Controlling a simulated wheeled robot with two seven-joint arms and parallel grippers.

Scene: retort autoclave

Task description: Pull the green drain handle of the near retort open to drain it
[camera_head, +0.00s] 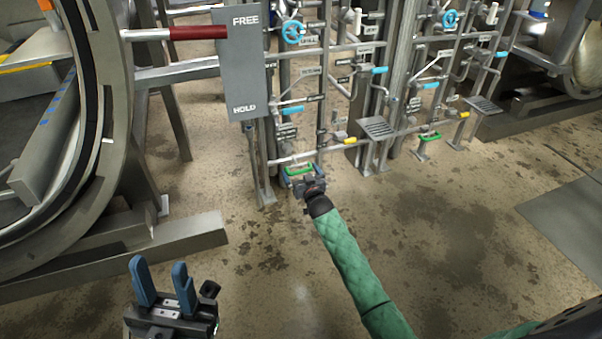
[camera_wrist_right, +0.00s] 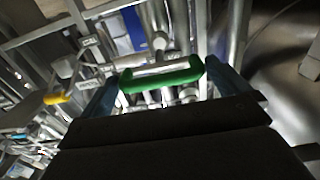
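The near retort's green drain handle (camera_head: 299,170) sits low on the pipework in the middle of the head view. My right gripper (camera_head: 302,182) is right in front of it, at the end of the green-sleeved arm. In the right wrist view the green handle (camera_wrist_right: 162,78) lies between the two widely spread blue fingers, one near each end. The right gripper is open; whether a finger touches the handle cannot be told. My left gripper (camera_head: 162,284) is open and empty, with blue fingers pointing up, low at the left of the head view.
The near retort (camera_head: 105,140) with its round door rim stands at the left. A grey FREE/HOLD panel (camera_head: 243,65) hangs above the handle. A second green handle (camera_head: 430,136) is further right on the pipework. The floor in front is clear.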

